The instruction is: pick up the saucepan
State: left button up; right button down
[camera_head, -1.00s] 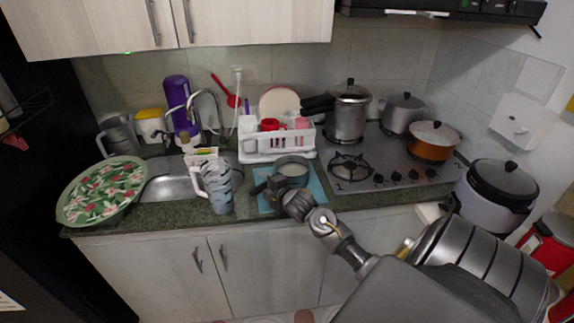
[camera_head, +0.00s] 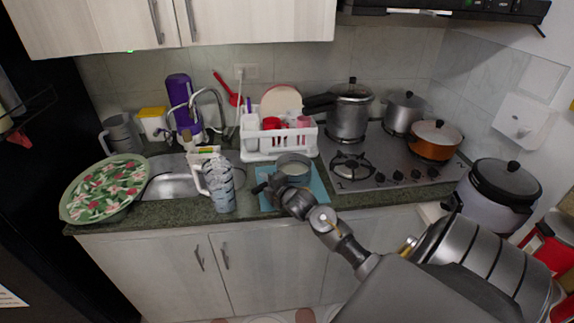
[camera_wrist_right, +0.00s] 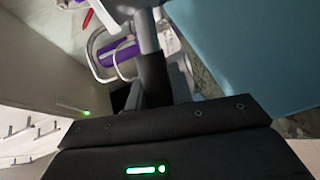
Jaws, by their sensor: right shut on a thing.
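The saucepan (camera_head: 293,168) is a small grey metal pan at the light blue mat (camera_head: 316,196) on the counter, in front of the dish rack. In the head view my right gripper (camera_head: 267,185) is at its near left side, shut on its handle. The handle is mostly hidden by the gripper there. In the right wrist view a grey bar, seemingly the handle (camera_wrist_right: 147,30), runs up from the dark jaws (camera_wrist_right: 153,80). I cannot tell whether the pan's base touches the mat. My left gripper is not in view.
A patterned pitcher (camera_head: 220,188) stands close to the left of the mat. The white dish rack (camera_head: 262,154) is just behind the pan. The stove (camera_head: 390,165) with a pressure cooker (camera_head: 348,116) and other pots is to the right. The sink (camera_head: 168,186) is left.

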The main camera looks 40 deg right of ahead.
jog(key=shift+w+r, duration=0.1)
jog(key=shift+r, duration=0.25)
